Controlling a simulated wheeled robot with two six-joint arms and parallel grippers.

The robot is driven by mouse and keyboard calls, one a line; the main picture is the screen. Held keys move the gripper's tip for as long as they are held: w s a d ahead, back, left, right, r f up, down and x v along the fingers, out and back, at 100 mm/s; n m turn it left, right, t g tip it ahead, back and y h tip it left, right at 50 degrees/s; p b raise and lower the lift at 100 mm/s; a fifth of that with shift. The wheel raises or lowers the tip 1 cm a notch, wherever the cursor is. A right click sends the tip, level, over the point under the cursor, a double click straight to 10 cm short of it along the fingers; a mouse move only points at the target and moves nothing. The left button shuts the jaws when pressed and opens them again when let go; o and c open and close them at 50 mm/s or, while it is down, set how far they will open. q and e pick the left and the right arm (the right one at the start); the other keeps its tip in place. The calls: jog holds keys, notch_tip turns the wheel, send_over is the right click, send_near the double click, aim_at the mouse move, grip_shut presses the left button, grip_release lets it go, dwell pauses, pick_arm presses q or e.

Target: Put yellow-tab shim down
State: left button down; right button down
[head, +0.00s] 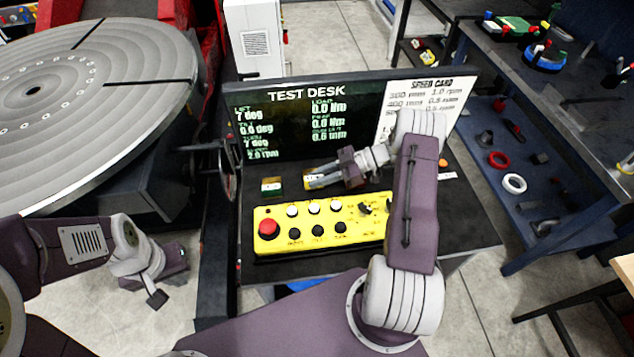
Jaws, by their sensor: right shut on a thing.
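The yellow-tab shim (308,182) shows as a small yellowish piece at the tips of my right gripper (316,180). The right gripper is shut on it, low over the black desk top behind the yellow control box. The fingers hide part of the shim, and I cannot tell whether it touches the desk. My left gripper (168,284) hangs over the floor at the lower left, away from the desk. Its finger opening is not clear from this angle.
A small green-marked piece (271,186) lies left of the shim. The yellow control box (280,238) with a red button is in front. The test desk screen (290,125) stands behind. A large round tilting table (90,75) is at left, a shelf bench (560,190) at right.

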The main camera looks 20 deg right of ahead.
aim_at(317, 177)
notch_tip(317, 177, up, 8)
jog(key=shift+b, duration=0.45)
